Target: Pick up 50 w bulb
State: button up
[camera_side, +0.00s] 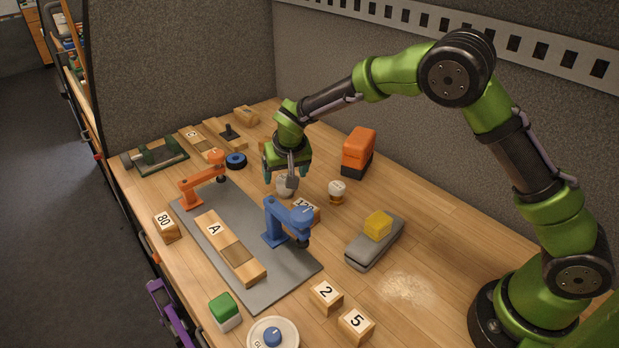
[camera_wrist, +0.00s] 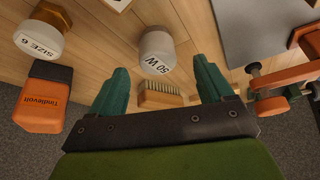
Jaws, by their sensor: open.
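The 50 W bulb (camera_wrist: 156,44) is a pale, rounded piece with a "50 W" label, in the upper middle of the wrist view. It lies between the lines of the two teal fingers of my gripper (camera_wrist: 161,66), just ahead of their tips. In the side view the bulb (camera_side: 282,187) is on the wooden table, right under my gripper (camera_side: 287,172), partly hidden by it. My gripper is open and points down, with nothing visibly held. Whether a finger touches the bulb, I cannot tell.
A white-and-brass "SIZE 6" piece (camera_side: 337,191) and an orange-and-black box (camera_side: 359,150) stand to the right. A numbered block (camera_side: 307,209) and blue hook stand (camera_side: 287,222) are close in front. A small brush (camera_wrist: 160,94) lies near the fingers. Table to the right is partly clear.

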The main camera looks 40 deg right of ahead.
jog(key=x, duration=0.4)
jog(key=shift+w+d+f, duration=0.1)
jog(key=shift+d+f, duration=0.05)
jog(key=shift+f, duration=0.15)
